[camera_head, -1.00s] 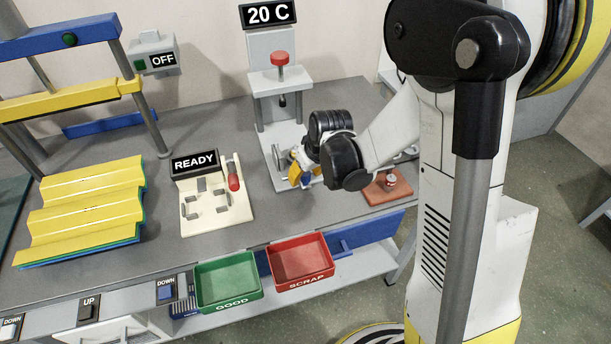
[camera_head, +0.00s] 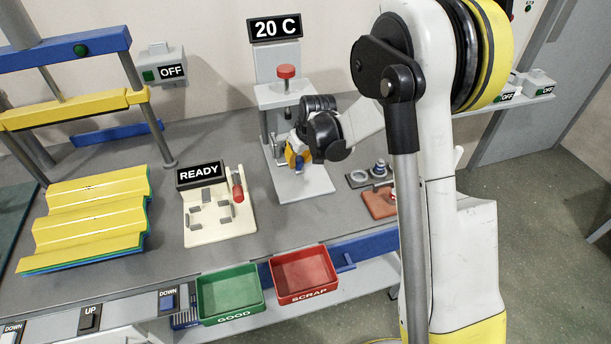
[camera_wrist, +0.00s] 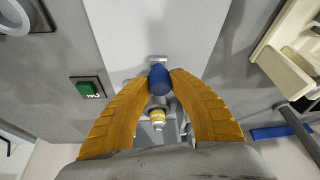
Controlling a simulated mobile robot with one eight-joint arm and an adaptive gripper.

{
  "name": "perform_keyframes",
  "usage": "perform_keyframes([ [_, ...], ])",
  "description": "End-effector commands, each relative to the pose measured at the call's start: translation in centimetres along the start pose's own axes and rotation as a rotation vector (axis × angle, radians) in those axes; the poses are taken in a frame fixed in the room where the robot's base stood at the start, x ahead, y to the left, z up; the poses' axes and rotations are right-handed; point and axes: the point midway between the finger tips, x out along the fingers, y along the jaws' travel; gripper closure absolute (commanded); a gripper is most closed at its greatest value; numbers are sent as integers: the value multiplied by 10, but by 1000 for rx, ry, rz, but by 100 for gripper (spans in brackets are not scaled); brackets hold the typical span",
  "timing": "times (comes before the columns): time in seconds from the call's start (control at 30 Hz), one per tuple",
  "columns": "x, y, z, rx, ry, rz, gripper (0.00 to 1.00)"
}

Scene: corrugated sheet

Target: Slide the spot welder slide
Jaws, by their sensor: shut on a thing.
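The spot welder stands at the back of the bench, with a grey column, a red knob (camera_head: 286,71) on top and a pale flat base plate (camera_head: 308,187). My gripper (camera_head: 297,165), with yellow fingers, is low over this base, close to the column. In the wrist view my gripper (camera_wrist: 160,74) is shut on a blue handle (camera_wrist: 159,83), one fingertip on each side. A metal piece and a yellow-banded cylinder (camera_wrist: 156,116) show between the fingers. My wrist hides part of the slide in the head view.
A READY fixture (camera_head: 218,217) with a red handle stands left of the welder. Yellow corrugated sheets (camera_head: 90,222) lie farther left. The green GOOD bin (camera_head: 230,291) and red SCRAP bin (camera_head: 304,274) hang at the front. A red-brown block (camera_head: 378,203) lies to the right.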

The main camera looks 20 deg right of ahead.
Motion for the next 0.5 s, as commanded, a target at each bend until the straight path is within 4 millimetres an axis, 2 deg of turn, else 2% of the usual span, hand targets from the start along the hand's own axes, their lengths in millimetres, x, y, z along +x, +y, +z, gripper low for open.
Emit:
perform_keyframes([
  [0.13,7,4,-17,0,-1,0,99],
  [0.47,8,5,-20,0,2,1,99],
  [0.5,8,5,-20,0,2,1,66],
])
